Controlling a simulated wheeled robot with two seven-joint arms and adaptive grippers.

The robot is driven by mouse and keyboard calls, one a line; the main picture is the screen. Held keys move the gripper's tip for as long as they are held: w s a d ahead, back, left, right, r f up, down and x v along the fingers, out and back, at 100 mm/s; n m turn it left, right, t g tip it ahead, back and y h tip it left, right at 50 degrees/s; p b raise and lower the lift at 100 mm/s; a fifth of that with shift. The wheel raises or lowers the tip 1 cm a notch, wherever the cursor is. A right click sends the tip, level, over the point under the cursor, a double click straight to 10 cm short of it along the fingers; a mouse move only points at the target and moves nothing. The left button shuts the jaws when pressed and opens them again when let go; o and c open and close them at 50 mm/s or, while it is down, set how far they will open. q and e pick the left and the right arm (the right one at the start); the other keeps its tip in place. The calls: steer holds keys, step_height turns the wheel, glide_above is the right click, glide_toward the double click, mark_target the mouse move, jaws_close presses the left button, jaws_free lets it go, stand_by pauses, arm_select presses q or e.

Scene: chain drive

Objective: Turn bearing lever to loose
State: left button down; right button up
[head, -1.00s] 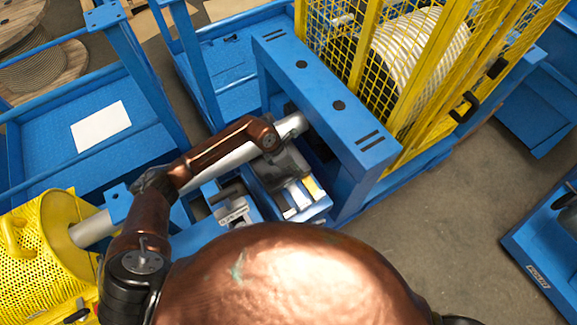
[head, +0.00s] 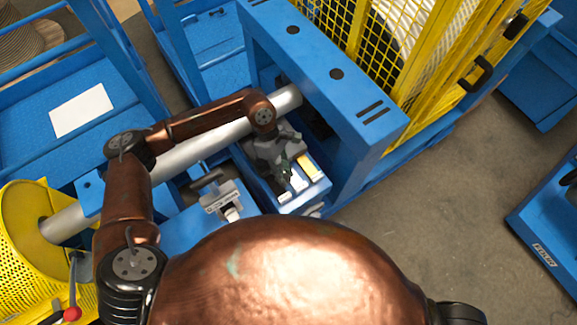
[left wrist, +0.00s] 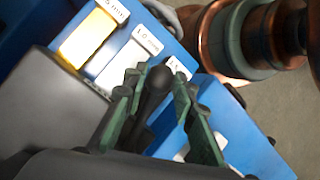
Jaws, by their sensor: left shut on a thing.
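A dark lever with a round black knob (left wrist: 158,79) stands between the green-padded fingers of my left gripper (left wrist: 155,98) in the left wrist view. The fingers are shut on it just below the knob. In the head view my left gripper (head: 287,168) is low beside the blue frame, at the end of the copper arm, and hides the lever. No loose or tight marking on the lever can be read. My right gripper is not in view.
A silver shaft (head: 205,142) runs beneath my left arm. The blue frame (head: 330,85) and yellow mesh guard (head: 400,60) stand beyond. A red-knobbed lever (head: 72,314) is at lower left.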

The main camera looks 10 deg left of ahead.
arm_select(q)
steer(key=shift+s+a+f+m+g+y+b, duration=0.1)
steer(key=shift+s+a+m+g+y+b, duration=0.15)
steer(key=shift+s+a+m+b, duration=0.25)
steer(key=shift+s+a+f+m+g+y+b, duration=0.15)
steer(key=shift+s+a+m+y+b, duration=0.1)
steer(key=shift+s+m+b, duration=0.35)
steer(key=shift+s+a+r+m, duration=0.2)
steer(key=shift+a+m, duration=0.1)
steer(key=shift+m, duration=0.3)
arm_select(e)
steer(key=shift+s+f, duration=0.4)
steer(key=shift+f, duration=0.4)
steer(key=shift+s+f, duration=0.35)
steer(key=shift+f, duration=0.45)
arm_select(q)
steer(key=c, duration=1.6)
jaws_free()
steer(key=v, duration=1.2)
steer(key=shift+d, duration=0.1)
